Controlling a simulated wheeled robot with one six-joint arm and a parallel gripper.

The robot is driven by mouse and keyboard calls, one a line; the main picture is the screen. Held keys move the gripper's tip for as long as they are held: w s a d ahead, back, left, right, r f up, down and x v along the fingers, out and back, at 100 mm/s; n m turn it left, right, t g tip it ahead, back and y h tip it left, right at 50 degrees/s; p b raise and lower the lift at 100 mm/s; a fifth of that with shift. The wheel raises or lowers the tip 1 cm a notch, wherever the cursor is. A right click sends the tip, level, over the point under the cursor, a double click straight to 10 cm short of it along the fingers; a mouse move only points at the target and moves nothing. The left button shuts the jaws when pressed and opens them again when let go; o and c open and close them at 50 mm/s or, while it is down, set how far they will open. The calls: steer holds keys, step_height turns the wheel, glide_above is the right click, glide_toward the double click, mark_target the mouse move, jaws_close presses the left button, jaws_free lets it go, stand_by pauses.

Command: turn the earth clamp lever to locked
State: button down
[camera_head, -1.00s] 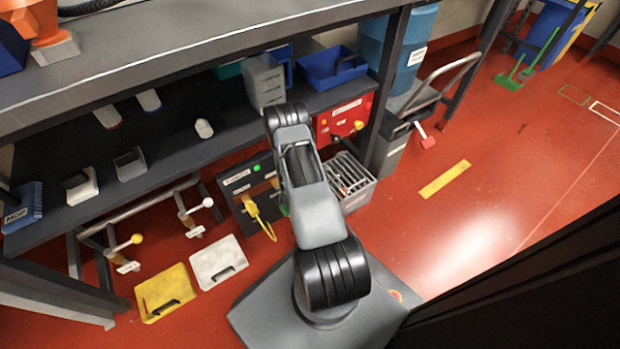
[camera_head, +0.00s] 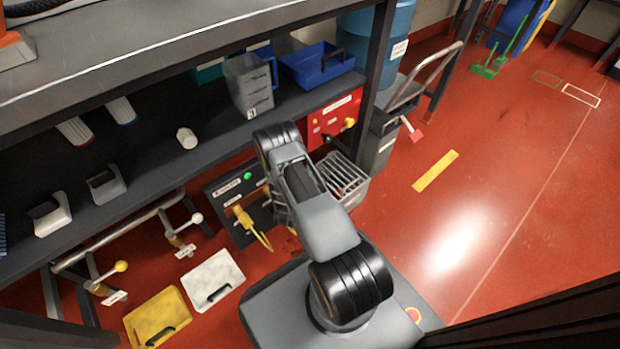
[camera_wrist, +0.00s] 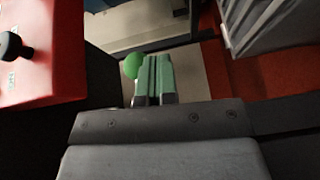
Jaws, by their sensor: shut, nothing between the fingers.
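My gripper (camera_wrist: 158,66) shows in the wrist view with its two green-padded fingers together and nothing between them. A green ball knob (camera_wrist: 133,65) is just left of the fingertips; whether they touch I cannot tell. It may be the earth clamp lever's knob, but no label or lever arm is readable there. In the head view my arm hides the fingertips. Two other levers stand at the rail under the bench, one with a yellow ball (camera_head: 121,266) and one with a white ball (camera_head: 196,218); their tags are too small to read.
A red panel (camera_head: 335,116) with knobs and a dark box with a yellow plug (camera_head: 243,215) are near my arm. A wire basket (camera_head: 345,180) is beside them. A white tray (camera_head: 212,279) and yellow tray (camera_head: 157,318) lie on the floor. Open floor (camera_head: 510,200) is at right.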

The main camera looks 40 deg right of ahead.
stand_by(0.5)
steer(key=v, duration=1)
steer(key=shift+f, duration=0.3)
